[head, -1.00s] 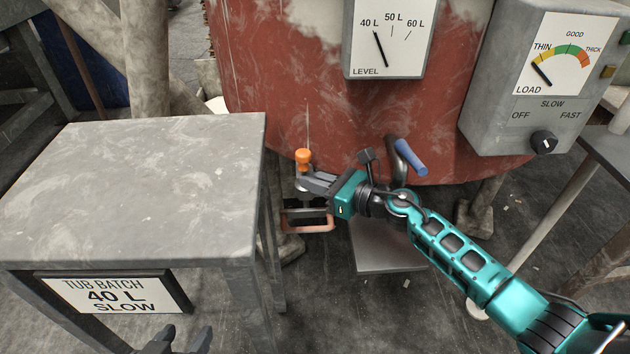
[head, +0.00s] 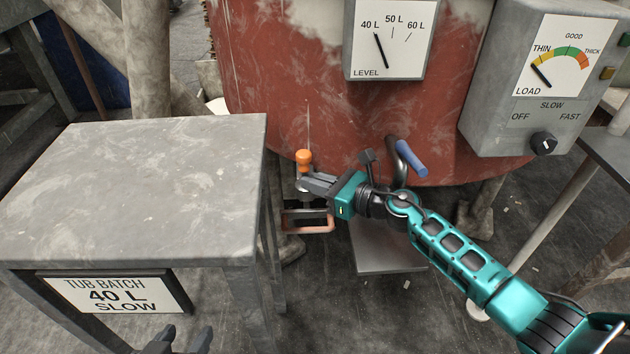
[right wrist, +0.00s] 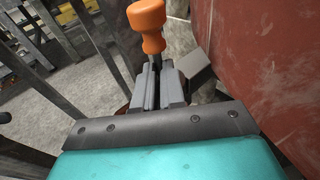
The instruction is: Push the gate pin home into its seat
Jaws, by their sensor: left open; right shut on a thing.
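The gate pin (head: 304,161) has an orange knob and stands upright in front of the red tub; the knob also shows at the top of the right wrist view (right wrist: 147,22). My right gripper (head: 306,184) is shut on the pin just below the knob, with its grey fingers (right wrist: 158,88) around the shank. The lower end of the pin and its seat are hidden behind the gripper, so I cannot tell how deep it sits. My left gripper (head: 181,342) shows only its dark fingertips at the bottom edge, open and empty.
A copper-coloured loop (head: 308,228) is under my right gripper. The red tub (head: 290,90) stands behind, with a blue-handled lever (head: 411,157). A grey table (head: 130,185) stands left. A low grey plate (head: 385,250) is below my right arm. A control box (head: 500,100) hangs right.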

